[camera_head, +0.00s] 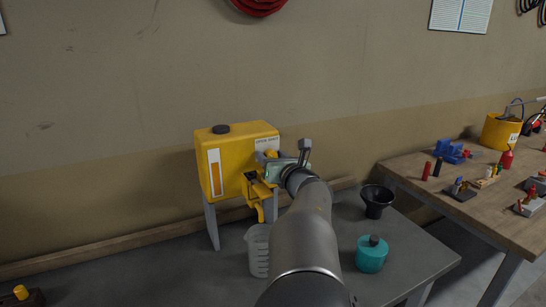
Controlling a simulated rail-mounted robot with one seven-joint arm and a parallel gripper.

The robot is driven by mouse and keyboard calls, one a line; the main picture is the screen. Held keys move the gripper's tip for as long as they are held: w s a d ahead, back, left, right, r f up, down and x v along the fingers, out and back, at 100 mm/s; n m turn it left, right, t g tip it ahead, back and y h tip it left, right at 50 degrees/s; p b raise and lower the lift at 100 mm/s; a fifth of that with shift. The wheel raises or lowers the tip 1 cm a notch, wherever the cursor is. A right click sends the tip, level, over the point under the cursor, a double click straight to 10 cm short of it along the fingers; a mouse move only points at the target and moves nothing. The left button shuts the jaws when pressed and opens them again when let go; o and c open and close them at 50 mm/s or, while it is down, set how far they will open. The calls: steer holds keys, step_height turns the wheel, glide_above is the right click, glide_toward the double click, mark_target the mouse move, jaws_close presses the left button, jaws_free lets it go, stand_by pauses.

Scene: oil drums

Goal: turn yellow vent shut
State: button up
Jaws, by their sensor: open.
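A yellow tank (236,155) with a black cap and a white gauge strip stands on grey legs at the back of the grey bench. A small yellow knob (271,154), which looks like the vent, shows at the tank's front right, partly hidden by my gripper. A yellow tap (258,192) hangs lower on the front. My gripper (278,161) is open right at the tank's front, close to the knob. Whether its fingers surround or touch the knob I cannot tell. My own arm hides the area below and right of it.
A clear beaker (257,254) stands below the tap, close to my arm. A black funnel (376,199) and a teal canister (371,256) stand to the right. A wooden table (440,205) with several tools and a yellow bucket (499,132) is further right.

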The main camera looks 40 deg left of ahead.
steer(key=c, duration=1)
steer(key=shift+o, duration=0.2)
steer(key=shift+m+b, duration=0.4)
steer(key=shift+b, duration=0.05)
steer(key=m+b, duration=0.2)
steer(key=m, duration=0.1)
steer(key=shift+d+f, duration=0.1)
steer(key=m+b, duration=0.2)
steer(key=m, duration=0.2)
steer(key=shift+m, duration=0.3)
steer(key=m, duration=0.9)
steer(key=shift+r+b, duration=0.2)
steer(key=shift+b, duration=0.15)
steer(key=shift+m, duration=0.4)
